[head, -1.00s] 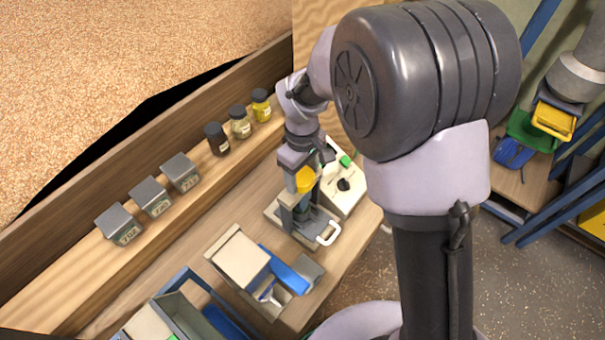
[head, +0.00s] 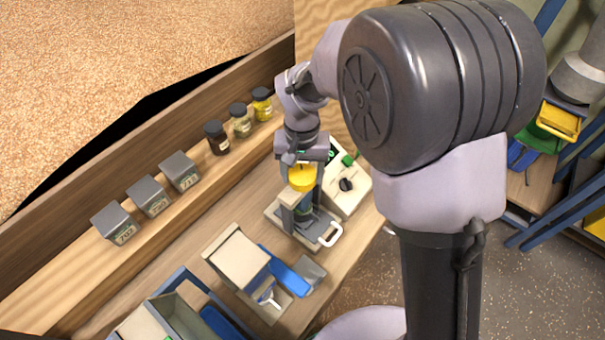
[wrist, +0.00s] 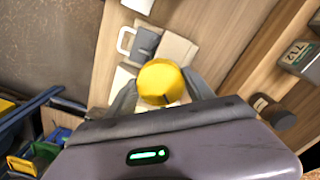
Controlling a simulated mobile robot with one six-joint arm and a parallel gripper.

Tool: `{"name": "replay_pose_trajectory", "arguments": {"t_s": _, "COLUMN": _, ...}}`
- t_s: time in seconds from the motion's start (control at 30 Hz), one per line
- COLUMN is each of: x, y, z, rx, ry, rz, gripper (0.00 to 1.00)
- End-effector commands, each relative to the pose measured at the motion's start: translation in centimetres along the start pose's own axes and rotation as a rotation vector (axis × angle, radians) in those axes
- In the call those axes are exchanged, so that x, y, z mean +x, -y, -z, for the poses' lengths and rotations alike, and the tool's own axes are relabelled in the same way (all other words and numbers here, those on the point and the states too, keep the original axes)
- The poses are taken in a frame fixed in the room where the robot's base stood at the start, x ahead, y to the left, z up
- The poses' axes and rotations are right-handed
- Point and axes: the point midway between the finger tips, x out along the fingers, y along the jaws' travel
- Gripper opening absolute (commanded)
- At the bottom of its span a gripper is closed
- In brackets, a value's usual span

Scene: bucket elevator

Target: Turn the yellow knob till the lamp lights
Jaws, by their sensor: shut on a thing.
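The yellow knob (head: 302,178) sits on top of a small press-like device (head: 291,203) with a grey base and a white handle. My gripper (head: 303,170) comes down on the knob from above and is shut on it. In the wrist view the round yellow knob (wrist: 161,82) lies between my two fingers (wrist: 158,97). Next to the device is a white control box (head: 345,190) with a black dial and a green part on top. I cannot tell a lit lamp from these frames.
Grey boxes (head: 149,196) and several jars (head: 240,121) stand on the shelf behind. A beige-topped unit with a blue part (head: 287,272) stands at the front left of the device. Blue racks (head: 550,205) are at the right.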

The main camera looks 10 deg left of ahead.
Motion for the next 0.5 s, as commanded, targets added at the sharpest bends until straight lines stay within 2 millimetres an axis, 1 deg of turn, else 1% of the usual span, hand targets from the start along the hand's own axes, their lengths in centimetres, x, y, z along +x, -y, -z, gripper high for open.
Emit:
{"name": "replay_pose_trajectory", "arguments": {"t_s": 0.2, "x": -0.13, "y": 0.11, "z": 0.2, "rx": 0.116, "ry": -0.006, "rz": 0.002, "gripper": 0.21}}
{"name": "replay_pose_trajectory", "arguments": {"t_s": 0.5, "x": -0.17, "y": 0.13, "z": 0.19, "rx": 0.197, "ry": -0.006, "rz": 0.002, "gripper": 0.21}}
